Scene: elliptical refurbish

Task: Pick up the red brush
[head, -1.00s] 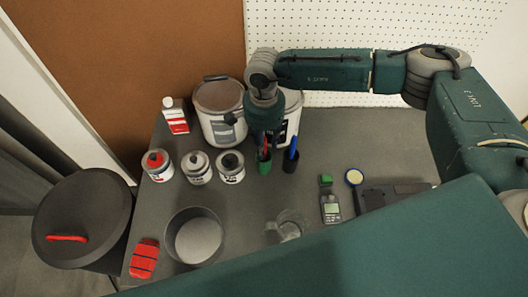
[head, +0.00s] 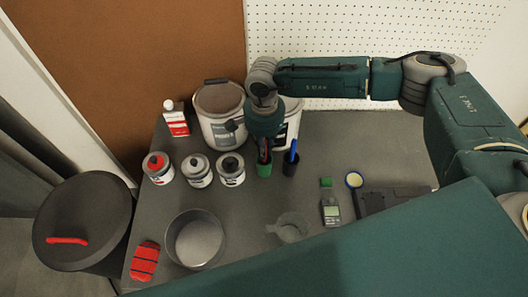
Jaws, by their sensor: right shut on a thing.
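The red brush (head: 264,156) stands upright in a green cup (head: 264,169) near the middle of the table, with only a small part of it showing. My right gripper (head: 264,142) points down over the green cup and is shut on the upper part of the red brush. The fingers are small and dark here, and the arm above hides much of the grip. The lower part of the brush is hidden in the cup. My left gripper is not in view.
A dark cup with a blue item (head: 290,162) stands close to the right. Large paint buckets (head: 219,125) stand behind, and several small cans (head: 197,171) are to the left. A grey pot (head: 194,238), clear jug (head: 291,228) and meter (head: 330,208) are in front.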

